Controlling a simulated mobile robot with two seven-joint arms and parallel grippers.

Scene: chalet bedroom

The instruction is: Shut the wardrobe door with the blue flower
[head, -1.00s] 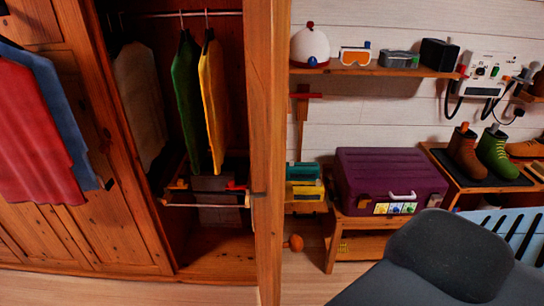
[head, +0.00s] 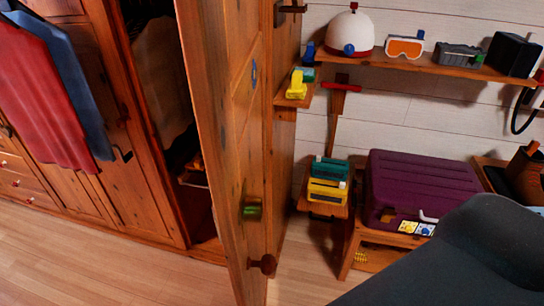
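The wardrobe door (head: 232,150) is wooden and stands open in the middle of the head view. Its outer face is seen at a steep angle, with a small blue mark (head: 253,75) high on it that looks like the blue flower. A round wooden knob (head: 263,265) sticks out low on the door, and a small green piece (head: 252,210) sits above it. The wardrobe opening (head: 165,95) shows left of the door, with a dim garment inside. Neither gripper is in view.
Red and blue garments (head: 55,95) hang on the wardrobe front at left. A purple case (head: 415,185) sits on a low wooden bench at right, beside yellow and green boxes (head: 328,185). A wall shelf (head: 430,65) is above. Wooden floor (head: 110,255) is clear at lower left.

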